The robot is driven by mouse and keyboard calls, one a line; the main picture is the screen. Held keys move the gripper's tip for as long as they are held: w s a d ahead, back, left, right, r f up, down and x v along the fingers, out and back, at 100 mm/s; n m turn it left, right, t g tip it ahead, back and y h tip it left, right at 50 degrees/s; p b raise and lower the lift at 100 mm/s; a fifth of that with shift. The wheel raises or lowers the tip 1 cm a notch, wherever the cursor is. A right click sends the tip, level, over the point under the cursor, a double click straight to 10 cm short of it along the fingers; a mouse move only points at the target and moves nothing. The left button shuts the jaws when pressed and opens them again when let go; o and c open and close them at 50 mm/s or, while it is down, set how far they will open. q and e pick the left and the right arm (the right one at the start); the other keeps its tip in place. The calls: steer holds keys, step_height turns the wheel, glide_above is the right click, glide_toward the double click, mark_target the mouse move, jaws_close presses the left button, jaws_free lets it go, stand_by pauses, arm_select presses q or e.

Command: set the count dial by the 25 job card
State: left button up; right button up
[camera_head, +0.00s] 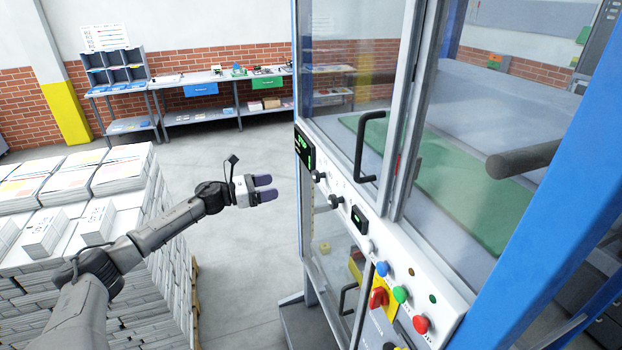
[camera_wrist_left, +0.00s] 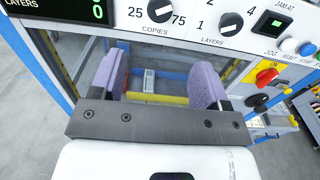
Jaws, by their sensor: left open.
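The count dial, a black knob marked COPIES with 25 at its left and 75 at its right, shows at the top edge of the left wrist view (camera_wrist_left: 160,10). Its top is cut off, and I cannot tell its setting surely. In the head view it is the upper small knob (camera_head: 318,176) on the white panel. My left gripper (camera_head: 266,188) is open and empty, left of the panel and apart from it. Its purple fingers also show in the left wrist view (camera_wrist_left: 160,82), below the dial. I cannot make out the 25 job card. My right gripper is not in view.
A LAYERS knob (camera_wrist_left: 231,24) sits right of the count dial, then a small green JAM AT screen (camera_wrist_left: 271,25) and buttons. A red switch (camera_head: 378,298) is lower on the machine. A black door handle (camera_head: 367,150) sticks out above the panel. Paper stacks (camera_head: 70,215) stand at left.

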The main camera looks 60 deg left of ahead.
arm_select(q)
glide_toward(314, 177)
steer(key=a+x, duration=0.1)
steer(key=x, duration=0.2)
steer(key=shift+d+p+x, duration=0.15)
steer(key=shift+p+x, duration=0.25)
steer(key=shift+x, duration=0.6)
steer(key=shift+d+p+x, duration=0.15)
steer(key=shift+p+x, duration=0.25)
steer(key=shift+x, duration=0.6)
steer(key=shift+p+x, duration=0.35)
steer(key=shift+x, duration=0.65)
steer(key=shift+f, duration=0.1)
steer(key=c, duration=0.9)
